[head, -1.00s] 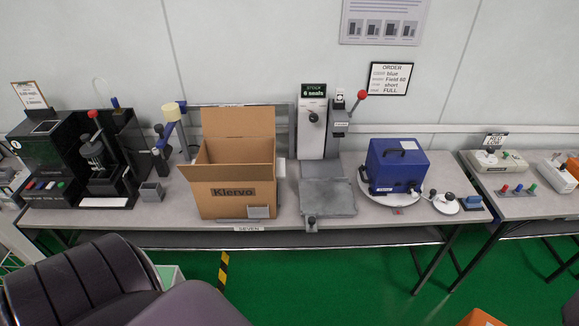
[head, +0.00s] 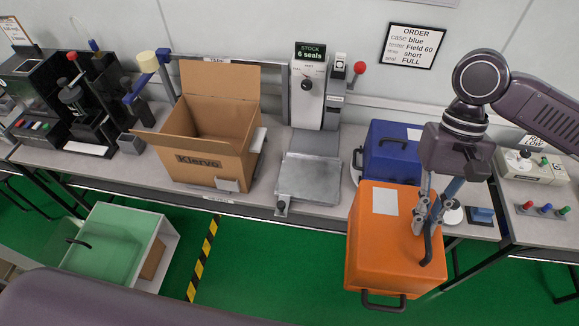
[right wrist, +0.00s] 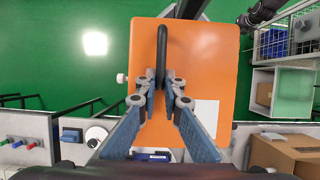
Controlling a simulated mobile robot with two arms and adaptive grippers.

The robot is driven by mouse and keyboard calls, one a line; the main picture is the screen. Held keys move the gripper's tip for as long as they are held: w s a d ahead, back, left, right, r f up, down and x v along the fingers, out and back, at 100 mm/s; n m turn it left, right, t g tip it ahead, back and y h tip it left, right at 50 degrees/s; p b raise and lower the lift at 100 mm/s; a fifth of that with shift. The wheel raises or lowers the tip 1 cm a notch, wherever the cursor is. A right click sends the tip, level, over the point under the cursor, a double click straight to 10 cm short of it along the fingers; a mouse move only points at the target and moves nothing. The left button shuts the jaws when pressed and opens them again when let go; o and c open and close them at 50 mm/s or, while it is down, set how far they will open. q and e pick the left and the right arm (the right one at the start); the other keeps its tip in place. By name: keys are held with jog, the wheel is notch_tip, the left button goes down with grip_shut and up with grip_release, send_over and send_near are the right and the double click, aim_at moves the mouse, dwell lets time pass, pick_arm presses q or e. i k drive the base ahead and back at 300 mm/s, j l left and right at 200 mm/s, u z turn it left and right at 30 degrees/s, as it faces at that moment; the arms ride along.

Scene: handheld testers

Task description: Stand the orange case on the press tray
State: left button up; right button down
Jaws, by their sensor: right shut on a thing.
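The orange case (head: 378,240) hangs in front of the bench's front edge in the head view, right of the press tray. It has black handles and a white label. My right gripper (head: 428,225) is shut on one of its black handles. In the right wrist view the orange case (right wrist: 205,70) lies beyond the fingers, with the handle between the fingertips (right wrist: 163,90). The press tray (head: 310,178) is a bare grey metal plate in front of the white press (head: 309,92). My left gripper is not in view.
A blue case (head: 392,150) stands on the bench just behind the orange case. An open cardboard box (head: 210,165) stands left of the press tray. A small knob (head: 281,207) sits at the tray's front. A green-topped bin (head: 112,240) stands on the floor at left.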

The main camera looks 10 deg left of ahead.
aim_at(308, 176)
jog(key=l+u, duration=0.45)
jog(key=k+l+u, duration=0.1)
jog(key=l+u, duration=0.35)
jog(key=l, duration=0.15)
jog(key=k+l+u, duration=0.15)
jog(key=l+u, duration=0.35)
jog(key=k+l+u, duration=0.1)
jog(key=l+u, duration=0.3)
